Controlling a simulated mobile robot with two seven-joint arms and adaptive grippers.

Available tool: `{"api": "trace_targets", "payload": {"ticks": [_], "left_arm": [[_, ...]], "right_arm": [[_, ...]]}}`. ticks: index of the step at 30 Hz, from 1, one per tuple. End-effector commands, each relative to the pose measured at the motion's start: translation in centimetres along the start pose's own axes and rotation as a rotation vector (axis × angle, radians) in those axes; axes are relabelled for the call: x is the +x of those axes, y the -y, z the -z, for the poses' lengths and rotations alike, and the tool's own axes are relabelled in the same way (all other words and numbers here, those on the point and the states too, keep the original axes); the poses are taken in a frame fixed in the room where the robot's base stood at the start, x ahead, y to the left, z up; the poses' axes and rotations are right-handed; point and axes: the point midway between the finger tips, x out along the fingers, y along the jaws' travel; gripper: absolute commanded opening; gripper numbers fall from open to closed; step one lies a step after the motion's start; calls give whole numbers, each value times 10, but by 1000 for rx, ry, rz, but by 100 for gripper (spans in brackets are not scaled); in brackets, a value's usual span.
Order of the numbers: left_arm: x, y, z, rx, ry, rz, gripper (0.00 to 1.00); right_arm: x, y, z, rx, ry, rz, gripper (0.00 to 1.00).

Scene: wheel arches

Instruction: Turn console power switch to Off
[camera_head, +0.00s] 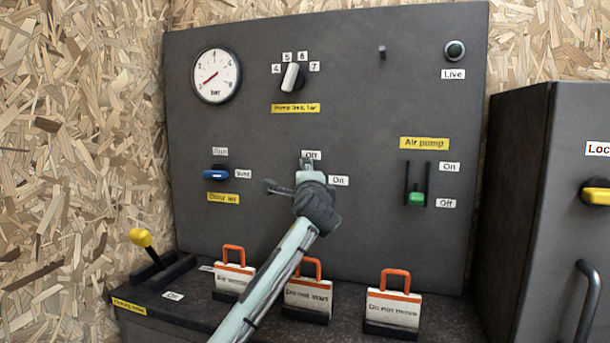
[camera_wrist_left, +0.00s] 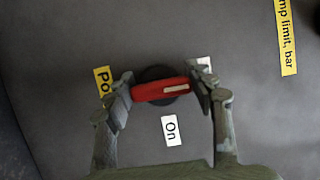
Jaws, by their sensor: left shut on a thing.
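The power switch is a red knob (camera_wrist_left: 160,90) with a white mark on a dark round base, seen in the left wrist view. In the head view my left gripper (camera_head: 309,183) covers it. My left gripper (camera_wrist_left: 165,92) is shut on the knob, one finger at each end. The white mark lies on the end toward the partly hidden white label (camera_wrist_left: 204,63). In the head view the Off label (camera_head: 311,155) is above the gripper and the On label (camera_head: 338,180) is to its right. The On label also shows in the left wrist view (camera_wrist_left: 170,130). My right gripper is not in view.
A blue switch (camera_head: 215,174) is left of my gripper and a green slider (camera_head: 417,198) is right. A pump limit knob (camera_head: 291,77) is above. Several orange-handled signs (camera_head: 393,306) stand on the ledge below. A yellow-knobbed lever (camera_head: 141,237) is at lower left.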

Motion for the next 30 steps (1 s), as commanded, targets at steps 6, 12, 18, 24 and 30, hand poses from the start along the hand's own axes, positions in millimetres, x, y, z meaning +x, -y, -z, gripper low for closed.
{"api": "trace_targets", "payload": {"ticks": [6, 12, 18, 24, 30], "left_arm": [[0, -1, 0, -27, 0, -13, 26], [0, -1, 0, -31, 0, -14, 26], [0, -1, 0, -31, -1, -13, 58], [0, 0, 0, -29, -1, -13, 76], [0, 0, 0, -28, 0, -12, 76]], "right_arm": [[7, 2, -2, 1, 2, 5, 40], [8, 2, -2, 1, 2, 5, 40], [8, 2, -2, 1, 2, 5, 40], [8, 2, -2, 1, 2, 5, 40], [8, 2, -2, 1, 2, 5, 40]]}}
